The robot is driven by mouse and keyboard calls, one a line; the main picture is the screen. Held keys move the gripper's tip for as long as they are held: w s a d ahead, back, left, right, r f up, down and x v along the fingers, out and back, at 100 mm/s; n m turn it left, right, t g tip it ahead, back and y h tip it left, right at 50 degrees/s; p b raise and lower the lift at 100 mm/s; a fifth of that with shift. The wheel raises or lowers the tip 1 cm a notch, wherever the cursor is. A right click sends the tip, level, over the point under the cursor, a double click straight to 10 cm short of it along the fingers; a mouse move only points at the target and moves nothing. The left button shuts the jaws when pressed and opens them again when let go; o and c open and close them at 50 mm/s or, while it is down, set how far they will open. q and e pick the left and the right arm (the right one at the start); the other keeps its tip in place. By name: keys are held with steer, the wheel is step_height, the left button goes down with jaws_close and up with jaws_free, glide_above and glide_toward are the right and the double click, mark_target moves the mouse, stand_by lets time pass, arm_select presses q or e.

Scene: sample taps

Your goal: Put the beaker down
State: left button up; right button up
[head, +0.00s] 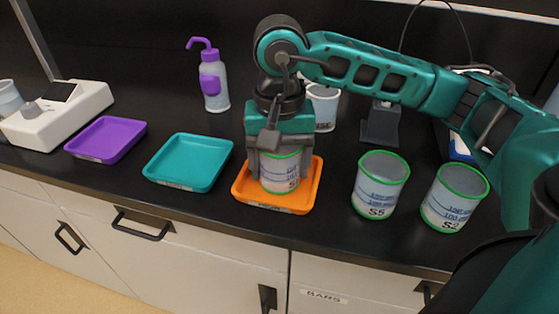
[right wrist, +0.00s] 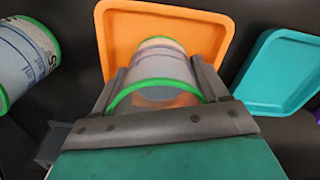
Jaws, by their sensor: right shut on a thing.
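A clear beaker with a green rim and a printed scale (head: 280,172) is between the fingers of my right gripper (head: 281,172). My right gripper is shut on it from above. The beaker is upright over the orange tray (head: 297,207), within its rim. I cannot tell whether its base touches the tray floor. In the right wrist view the beaker (right wrist: 162,62) lies between both fingers, with the orange tray (right wrist: 118,48) around it. My left gripper is not in view.
A teal tray (head: 190,185) and a purple tray (head: 106,159) are to the left. Beakers S5 (head: 380,183) and S2 (head: 455,197) stand to the right, near the front edge. A wash bottle (head: 214,83) and another beaker (head: 324,106) stand behind. A white device (head: 62,117) is far left.

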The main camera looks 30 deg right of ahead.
steer(key=o, duration=0.8)
steer(key=shift+f, duration=0.1)
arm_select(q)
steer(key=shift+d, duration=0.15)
arm_select(e)
steer(key=shift+o, duration=0.2)
steer(key=shift+r+p, duration=0.25)
steer(key=shift+p, duration=0.15)
arm_select(q)
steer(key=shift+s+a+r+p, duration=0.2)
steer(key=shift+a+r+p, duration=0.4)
steer(key=shift+p, duration=0.35)
arm_select(e)
step_height(320, 180, up, 12)
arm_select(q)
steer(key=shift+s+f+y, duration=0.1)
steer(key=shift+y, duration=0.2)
arm_select(e)
steer(key=shift+f, duration=0.1)
